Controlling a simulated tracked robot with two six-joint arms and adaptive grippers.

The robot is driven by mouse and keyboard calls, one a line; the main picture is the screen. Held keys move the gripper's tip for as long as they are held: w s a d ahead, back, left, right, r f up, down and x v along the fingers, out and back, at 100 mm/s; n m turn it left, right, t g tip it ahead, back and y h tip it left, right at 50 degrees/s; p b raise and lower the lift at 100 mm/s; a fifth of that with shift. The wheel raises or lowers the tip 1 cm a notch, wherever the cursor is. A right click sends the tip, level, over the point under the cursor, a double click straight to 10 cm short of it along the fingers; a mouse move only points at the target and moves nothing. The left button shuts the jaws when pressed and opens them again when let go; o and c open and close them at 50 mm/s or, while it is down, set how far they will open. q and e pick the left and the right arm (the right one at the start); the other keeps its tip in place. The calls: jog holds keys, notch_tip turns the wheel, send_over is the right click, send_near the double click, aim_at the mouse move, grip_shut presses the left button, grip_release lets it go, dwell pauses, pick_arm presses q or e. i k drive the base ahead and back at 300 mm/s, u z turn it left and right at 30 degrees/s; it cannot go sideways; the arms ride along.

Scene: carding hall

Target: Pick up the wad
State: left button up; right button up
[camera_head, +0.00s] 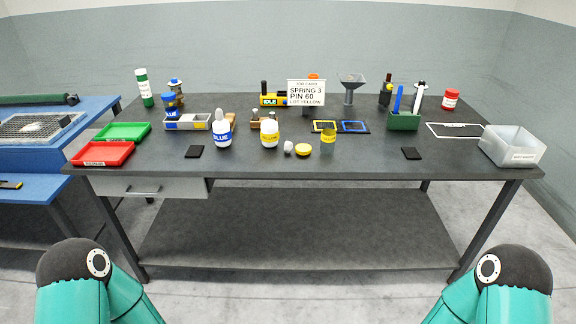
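A small whitish lump (288,147), which looks like the wad, lies on the dark workbench (250,163) near the middle of its front half. It sits between a white bottle with a yellow label (270,132) on its left and a round yellow lid (303,150) on its right. A small jar with a yellow band (328,141) stands just beyond the lid. Only teal links of my two arms show at the bottom left and bottom right. Both grippers are out of the picture.
A blue-labelled bottle (222,133) stands left of the wad. Red (103,153) and green (123,132) trays lie at the left, a translucent bin (513,146) at the right. A sign (306,93) stands behind. Black pads (195,152) (411,153) flank the clear front strip.

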aim_at(288, 146)
jog(key=u, duration=0.65)
jog(key=i, duration=1.25)
jog(key=z, duration=0.05)
